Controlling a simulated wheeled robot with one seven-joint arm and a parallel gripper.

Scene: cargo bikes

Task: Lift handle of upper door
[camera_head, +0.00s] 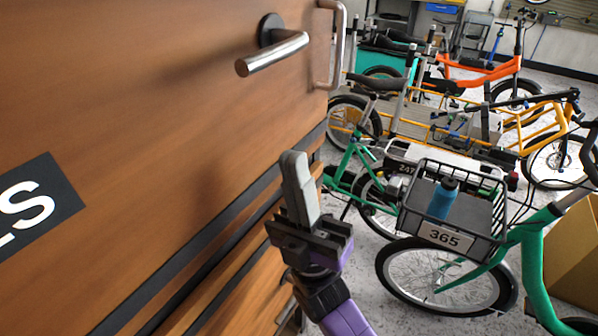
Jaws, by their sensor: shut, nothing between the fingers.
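The upper door (130,120) is a brown wood panel that fills the left of the head view. Its handle is a silver lever (272,54) on a round black rose near the top, pointing down and to the left. My gripper (294,157) is in front of the door's lower right part, below the lever and apart from it. Its grey fingers are shut together, point up and hold nothing. No part of the lever's bar is hidden.
A vertical silver pull bar (332,45) is at the door's right edge. A dark strip (220,235) runs below the panel. To the right stand several cargo bikes, the closest green with a black basket (455,210) marked 365. A cardboard box (575,255) is at the far right.

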